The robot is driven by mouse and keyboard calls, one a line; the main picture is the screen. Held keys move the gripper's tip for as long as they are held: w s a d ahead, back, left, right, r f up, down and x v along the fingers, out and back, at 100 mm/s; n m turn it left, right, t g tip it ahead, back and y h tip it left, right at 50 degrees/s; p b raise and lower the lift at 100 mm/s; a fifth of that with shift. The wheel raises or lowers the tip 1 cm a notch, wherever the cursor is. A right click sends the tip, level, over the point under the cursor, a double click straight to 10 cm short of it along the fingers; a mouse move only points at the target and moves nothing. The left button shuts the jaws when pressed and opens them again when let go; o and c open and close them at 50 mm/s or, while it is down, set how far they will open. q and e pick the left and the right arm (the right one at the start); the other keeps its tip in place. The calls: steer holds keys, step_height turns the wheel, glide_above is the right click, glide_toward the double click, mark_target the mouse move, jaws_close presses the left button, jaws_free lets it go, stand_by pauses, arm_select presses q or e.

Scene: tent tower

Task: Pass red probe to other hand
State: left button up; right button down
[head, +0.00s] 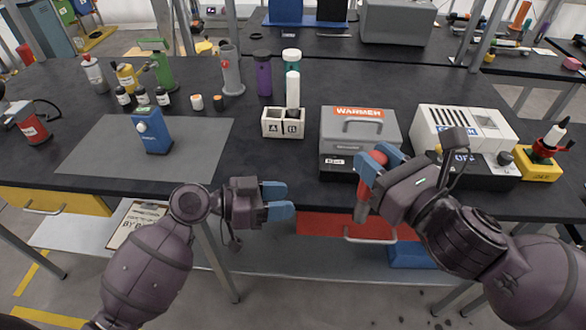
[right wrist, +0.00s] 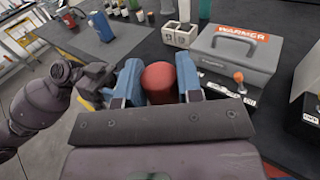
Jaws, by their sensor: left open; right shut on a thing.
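The red probe (head: 363,190) is in my right gripper (head: 371,176), held in front of the warmer near the table's front edge. Its rounded red end (right wrist: 159,80) shows between the blue fingers of the right gripper (right wrist: 160,84) in the right wrist view. My left gripper (head: 279,201) is open and empty to the left of the probe, a clear gap apart from it, with its blue fingers pointing right. Part of the probe is hidden behind the right gripper's fingers.
A grey box labelled WARMER (head: 358,132) stands behind my right gripper. A white cooler box (head: 465,130) is to its right. A white block with holes (head: 283,123) stands left of the warmer. A blue device (head: 152,131) stands on a grey mat (head: 95,153).

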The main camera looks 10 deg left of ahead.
mark_target(367, 192)
arm_select(q)
steer(key=d+r+m+g+h, duration=0.3)
steer(key=r+m+g, duration=0.25)
steer(key=r, duration=0.35)
steer(key=shift+m, duration=0.25)
steer(key=d, duration=1.2)
steer(key=shift+s+r, duration=0.25)
steer(key=shift+s, duration=0.05)
steer(key=shift+a, duration=0.1)
steer(key=shift+c, duration=0.3)
steer(key=c, duration=0.7)
arm_select(e)
steer(key=c, duration=0.7)
jaws_free()
